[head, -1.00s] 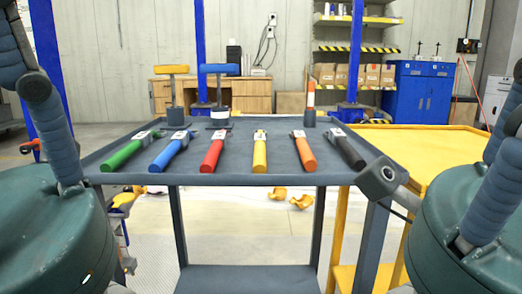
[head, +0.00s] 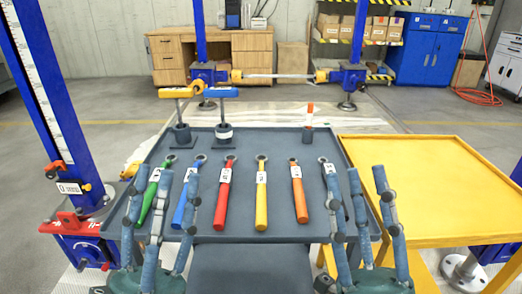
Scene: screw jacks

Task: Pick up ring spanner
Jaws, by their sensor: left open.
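Several ring spanners lie side by side on a grey tray table (head: 285,148), ring ends away from me: green (head: 146,203), blue (head: 181,213), red (head: 221,205), yellow (head: 261,205), orange (head: 300,204) and black (head: 326,168). My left gripper (head: 167,175) is open and empty, fingers up, in front of the green and blue spanners, partly covering them. My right gripper (head: 357,172) is open and empty, fingers up, at the table's right edge, hiding much of the black handle. Neither visibly touches a spanner.
Two T-handled tools, yellow (head: 177,92) and blue (head: 221,92), stand in holders at the tray's back left. An orange-and-white post (head: 309,115) stands at back right. A yellow table (head: 420,190) on the right is empty. A blue column (head: 45,90) rises at left.

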